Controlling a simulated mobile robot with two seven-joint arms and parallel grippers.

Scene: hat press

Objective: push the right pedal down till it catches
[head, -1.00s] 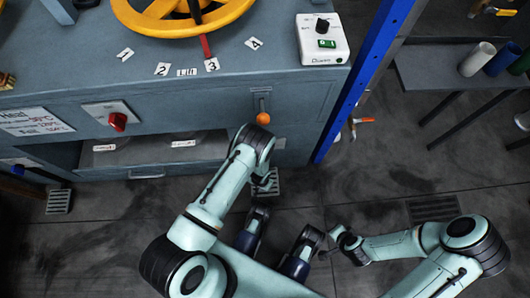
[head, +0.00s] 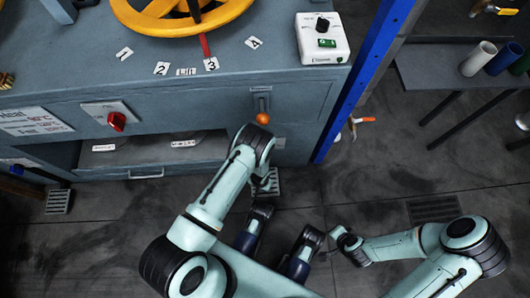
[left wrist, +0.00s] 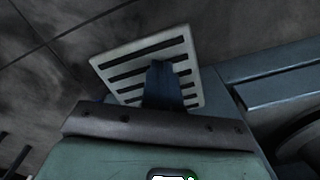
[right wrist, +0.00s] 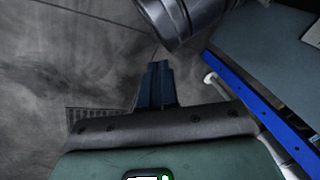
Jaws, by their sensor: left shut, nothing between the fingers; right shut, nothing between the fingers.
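The right pedal (head: 272,178) is a light slotted plate low at the front of the blue-grey press, partly hidden by my left arm in the head view. In the left wrist view the pedal (left wrist: 112,66) shows behind my left gripper (left wrist: 163,66). The shut, empty fingertips overlap its plate; I cannot tell whether they touch it. I cannot tell from these frames how far down the pedal is. My right gripper (right wrist: 157,68) is shut and empty above the dark floor, away from the pedal, in the right wrist view.
A second slotted pedal (head: 58,202) is at the far left of the press. An orange-knobbed lever (head: 262,118) and a red switch (head: 116,121) are on its front. A blue post (head: 365,80) stands at its right side. Floor to the right is mostly clear.

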